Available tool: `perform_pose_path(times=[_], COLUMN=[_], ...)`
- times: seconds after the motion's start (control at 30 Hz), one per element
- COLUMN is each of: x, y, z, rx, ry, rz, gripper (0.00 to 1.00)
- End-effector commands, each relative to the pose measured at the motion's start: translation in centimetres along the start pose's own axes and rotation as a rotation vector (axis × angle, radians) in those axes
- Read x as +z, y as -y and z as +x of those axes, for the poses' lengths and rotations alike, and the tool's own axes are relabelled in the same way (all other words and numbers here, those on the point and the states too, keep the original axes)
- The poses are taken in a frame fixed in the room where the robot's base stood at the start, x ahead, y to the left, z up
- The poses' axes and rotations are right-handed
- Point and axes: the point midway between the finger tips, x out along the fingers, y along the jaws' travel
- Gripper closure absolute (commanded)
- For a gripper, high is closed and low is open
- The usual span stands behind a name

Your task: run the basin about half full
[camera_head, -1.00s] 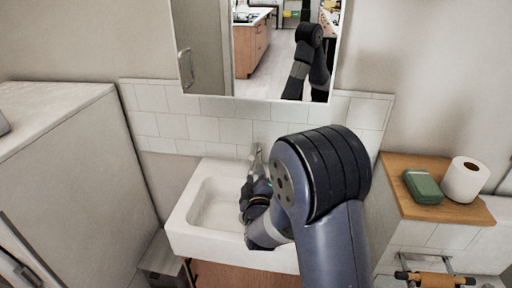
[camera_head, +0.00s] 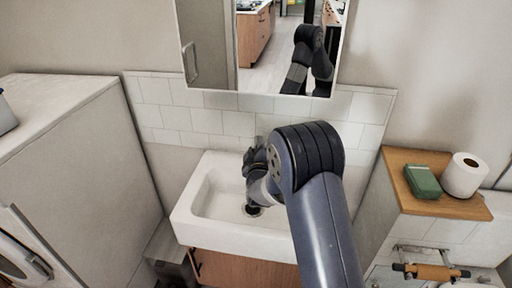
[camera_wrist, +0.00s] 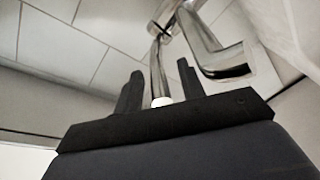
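The white basin (camera_head: 190,218) is in the middle of the head view, with no water visible in it. Its dark drain (camera_head: 253,210) shows just below my wrist. My gripper (camera_wrist: 160,88) is at the back of the basin by the wall; its fingers are mostly hidden in the head view. In the wrist view the two dark fingers stand apart, open. A thin chrome rod (camera_wrist: 157,68) with a pale tip shows between them; I cannot tell whether they touch it. The chrome tap spout (camera_wrist: 225,65) is to the right of the fingers, with no stream visible.
A mirror (camera_head: 262,45) hangs above the tiled splashback (camera_head: 170,115). A wooden ledge (camera_head: 455,205) at the right holds a green box (camera_head: 422,182) and a white paper roll (camera_head: 464,176). A tall white unit (camera_head: 85,170) stands left of the basin.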

Motion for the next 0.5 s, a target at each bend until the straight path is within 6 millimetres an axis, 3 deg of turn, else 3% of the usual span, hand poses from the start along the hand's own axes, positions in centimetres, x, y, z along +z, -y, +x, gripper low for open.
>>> perform_pose_path(times=[0.23,0.5], x=[0.02,0.01], y=[0.0,0.0], z=[0.03,0.02], rx=[0.0,0.0], ry=[0.0,0.0], rz=[0.0,0.0], gripper=[0.63,0.85])
